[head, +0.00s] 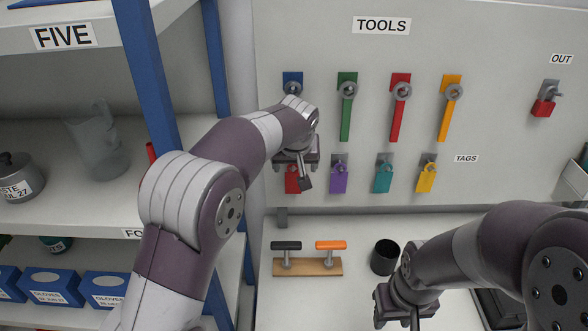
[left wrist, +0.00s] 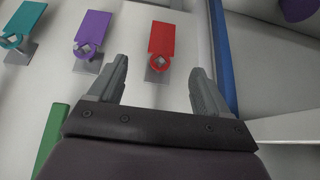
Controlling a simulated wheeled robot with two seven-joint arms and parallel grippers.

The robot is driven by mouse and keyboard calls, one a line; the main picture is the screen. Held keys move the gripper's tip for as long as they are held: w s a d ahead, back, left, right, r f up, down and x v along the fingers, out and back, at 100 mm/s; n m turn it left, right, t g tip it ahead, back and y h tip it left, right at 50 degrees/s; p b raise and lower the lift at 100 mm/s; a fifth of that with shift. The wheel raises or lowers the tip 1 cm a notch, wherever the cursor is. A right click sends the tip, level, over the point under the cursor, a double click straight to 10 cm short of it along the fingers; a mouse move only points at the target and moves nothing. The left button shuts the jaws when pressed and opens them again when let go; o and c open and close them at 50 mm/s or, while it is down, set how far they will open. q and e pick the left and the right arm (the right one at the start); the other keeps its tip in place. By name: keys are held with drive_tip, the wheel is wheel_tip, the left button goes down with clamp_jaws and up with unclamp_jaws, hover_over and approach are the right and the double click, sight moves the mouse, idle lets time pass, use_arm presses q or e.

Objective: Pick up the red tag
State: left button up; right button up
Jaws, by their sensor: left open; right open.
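The red tag (head: 291,184) hangs on the lower row of the board, at the left end, in the head view. My left gripper (head: 302,178) is in front of it and hides part of it. In the left wrist view the red tag (left wrist: 161,38) appears upside down, with its ring at the lower end on a grey hook. The open left gripper (left wrist: 158,75) points at it, with the ring between the fingertips in the picture and no visible contact. Another red tag (head: 543,108) hangs under the OUT label. My right gripper (head: 408,312) is low at the right; its fingers are mostly cut off.
Purple (head: 338,180), teal (head: 383,179) and yellow (head: 426,181) tags hang to the right. Tools with coloured strips hang above. A blue shelf post (head: 150,75) stands left. Below are a wooden rack (head: 307,267) and a black cup (head: 384,258).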

use_arm(q)
drive_tip(key=p, duration=0.2)
approach(293, 181)
drive_tip(key=x, duration=0.3)
drive_tip(key=shift+s+f, duration=0.15)
drive_tip(key=shift+s, duration=0.1)
drive_tip(key=p+x, duration=0.1)
drive_tip(key=x, duration=0.1)
drive_tip(key=p+x, duration=0.2)
drive_tip(key=x, duration=0.1)
drive_tip(key=shift+w+f, duration=0.1)
drive_tip(key=shift+w, duration=0.4)
drive_tip(key=shift+f, duration=0.25)
drive_tip(key=shift+s, duration=0.1)
drive_tip(key=shift+c, duration=0.3)
use_arm(e)
wheel_tip(293, 181, up, 6)
drive_tip(key=shift+s, duration=0.45)
use_arm(q)
drive_tip(key=c, duration=1)
use_arm(e)
drive_tip(key=shift+w+a, duration=0.1)
